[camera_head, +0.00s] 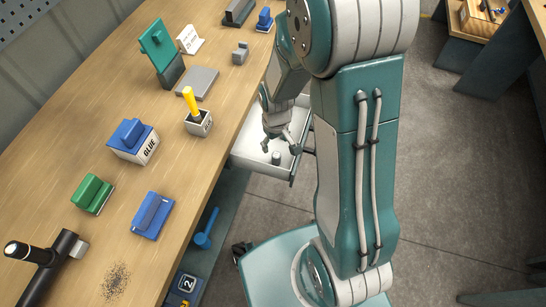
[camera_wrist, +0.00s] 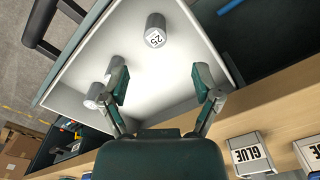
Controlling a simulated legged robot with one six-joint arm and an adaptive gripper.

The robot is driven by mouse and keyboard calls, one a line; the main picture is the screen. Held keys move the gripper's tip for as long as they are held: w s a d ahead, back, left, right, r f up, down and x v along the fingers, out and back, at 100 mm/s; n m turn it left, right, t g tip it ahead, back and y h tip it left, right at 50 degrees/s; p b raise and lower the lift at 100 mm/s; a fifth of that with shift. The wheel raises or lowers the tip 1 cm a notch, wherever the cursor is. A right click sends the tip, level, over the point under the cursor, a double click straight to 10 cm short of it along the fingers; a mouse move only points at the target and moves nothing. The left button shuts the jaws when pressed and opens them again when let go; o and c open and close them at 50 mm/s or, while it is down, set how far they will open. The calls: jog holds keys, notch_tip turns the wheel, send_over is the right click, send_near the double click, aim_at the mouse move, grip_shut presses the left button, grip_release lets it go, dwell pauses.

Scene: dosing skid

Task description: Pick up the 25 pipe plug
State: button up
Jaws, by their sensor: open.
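The 25 pipe plug (camera_wrist: 155,31) is a short grey cylinder with a white end marked "25". In the head view my gripper (camera_head: 281,146) points down into the drawer (camera_head: 247,150). A small grey cylinder (camera_head: 276,158) shows just below the fingers there. Another grey cylindrical piece (camera_wrist: 95,95) is beside the left finger in the wrist view, partly hidden by it.
The drawer walls surround the gripper closely. The wooden bench (camera_head: 75,135) beside it carries a glue box (camera_head: 135,140), green block (camera_head: 92,193), blue block (camera_head: 152,215), yellow-handled tool (camera_head: 190,103) and grey plate (camera_head: 198,82). The floor (camera_head: 450,180) to the right is clear.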

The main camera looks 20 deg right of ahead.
aim_at(276, 155)
jog(key=f, duration=0.2)
jog(key=shift+d+f, duration=0.3)
jog(key=f, duration=0.5)
jog(key=shift+w+a+f, duration=0.1)
jog(key=shift+w+a, duration=0.05)
jog(key=shift+w, duration=0.05)
jog(key=shift+d+f, duration=0.2)
jog(key=shift+f, duration=0.1)
jog(key=shift+c, duration=0.4)
jog(key=shift+a, duration=0.15)
grip_shut()
